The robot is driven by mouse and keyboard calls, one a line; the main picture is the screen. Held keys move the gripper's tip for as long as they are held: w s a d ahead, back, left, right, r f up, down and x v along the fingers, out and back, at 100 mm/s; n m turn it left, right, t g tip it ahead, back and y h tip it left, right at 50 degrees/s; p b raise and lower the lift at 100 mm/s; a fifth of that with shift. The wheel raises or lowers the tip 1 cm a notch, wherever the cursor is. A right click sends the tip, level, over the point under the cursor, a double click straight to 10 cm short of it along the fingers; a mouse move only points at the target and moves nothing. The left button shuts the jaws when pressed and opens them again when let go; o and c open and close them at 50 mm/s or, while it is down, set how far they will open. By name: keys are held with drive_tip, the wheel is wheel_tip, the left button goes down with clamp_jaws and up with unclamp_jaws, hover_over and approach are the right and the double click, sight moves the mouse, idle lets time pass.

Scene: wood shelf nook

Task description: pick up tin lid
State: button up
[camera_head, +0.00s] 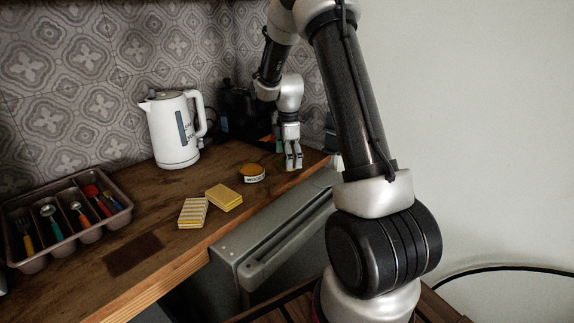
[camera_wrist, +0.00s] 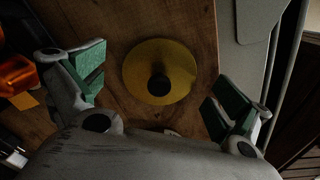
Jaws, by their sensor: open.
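A round yellow-topped piece with a pale lettered side band (camera_head: 251,173), which I take for the tin lid, rests on the wooden counter in the head view. In the wrist view it is a dull yellow disc (camera_wrist: 138,72) with a dark round spot in its middle; I cannot tell whether that is a knob or a hole. My gripper (camera_head: 293,164) appears to the right of it in the head view. In the wrist view the open, green-padded fingers lie on either side of the disc, apart from it. Nothing is between the pads but the disc beyond them.
A yellow sponge (camera_head: 224,197) and a striped block (camera_head: 193,213) lie left of the lid. A white kettle (camera_head: 173,130), a dark appliance (camera_head: 241,112) and a cutlery tray (camera_head: 67,247) stand on the counter. An orange object (camera_wrist: 17,75) is at the wrist view's left. The counter edge is close.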

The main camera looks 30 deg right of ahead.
drive_tip(key=c, duration=1.3)
drive_tip(key=shift+s, duration=0.1)
drive_tip(key=shift+c, duration=1.1)
